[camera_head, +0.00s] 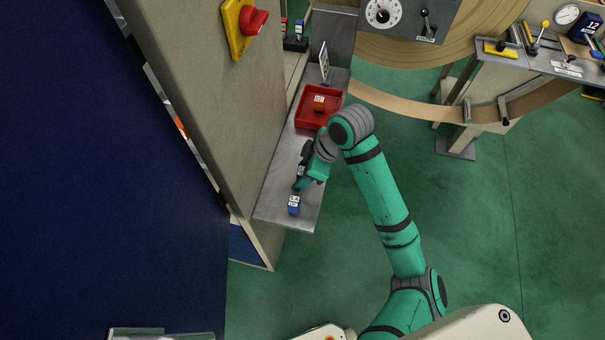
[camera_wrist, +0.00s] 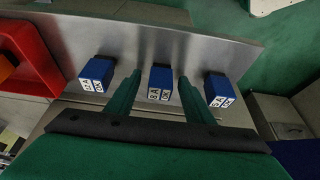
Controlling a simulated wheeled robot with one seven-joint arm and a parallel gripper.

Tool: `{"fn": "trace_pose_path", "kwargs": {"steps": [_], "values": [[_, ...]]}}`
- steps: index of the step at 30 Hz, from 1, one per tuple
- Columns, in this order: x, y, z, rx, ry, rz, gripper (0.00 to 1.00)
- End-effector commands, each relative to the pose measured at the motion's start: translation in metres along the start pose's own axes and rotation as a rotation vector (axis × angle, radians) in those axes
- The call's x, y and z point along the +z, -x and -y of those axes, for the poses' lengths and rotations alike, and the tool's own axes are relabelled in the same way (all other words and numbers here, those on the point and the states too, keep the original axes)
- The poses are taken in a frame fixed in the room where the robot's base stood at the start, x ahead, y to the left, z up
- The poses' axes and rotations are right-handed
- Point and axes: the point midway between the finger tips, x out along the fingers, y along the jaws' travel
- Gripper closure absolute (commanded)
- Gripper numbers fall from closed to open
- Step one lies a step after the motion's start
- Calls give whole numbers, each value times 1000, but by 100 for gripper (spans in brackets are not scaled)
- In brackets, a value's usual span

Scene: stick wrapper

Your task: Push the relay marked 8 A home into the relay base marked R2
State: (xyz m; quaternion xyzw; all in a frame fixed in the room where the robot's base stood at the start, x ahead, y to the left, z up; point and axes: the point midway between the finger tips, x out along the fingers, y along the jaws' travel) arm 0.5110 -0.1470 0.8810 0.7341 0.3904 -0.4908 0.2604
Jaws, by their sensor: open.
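In the wrist view, three blue relays with white labels stand in a row on a grey metal shelf. The middle relay (camera_wrist: 160,82), whose label seems to read 8 A, shows between the two green fingers of my gripper (camera_wrist: 159,77). The fingers are open, with a gap on each side of it. The left relay (camera_wrist: 97,73) and right relay (camera_wrist: 219,90) stand outside the fingers. In the head view my gripper (camera_head: 300,183) is low over the shelf, and one blue relay (camera_head: 294,204) shows near the shelf's front end. I cannot make out the R2 marking anywhere.
A red tray (camera_head: 335,111) with an orange block (camera_head: 319,102) is farther along the shelf (camera_head: 275,207). Beyond it stand a small upright plate (camera_head: 324,62) and a dark base with red and blue pieces (camera_head: 295,44). A beige wall panel (camera_head: 215,110) rises left of the shelf.

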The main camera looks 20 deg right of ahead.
Motion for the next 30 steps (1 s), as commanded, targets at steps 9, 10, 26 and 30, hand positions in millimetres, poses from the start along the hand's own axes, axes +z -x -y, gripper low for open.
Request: {"fn": "trace_pose_path", "kwargs": {"steps": [9,10,26,30], "values": [[0,0,0,1,0,0,83],[0,0,0,1,0,0,91],[-5,11,-1,3,2,0,96],[-14,31,-1,4,4,0,96]]}}
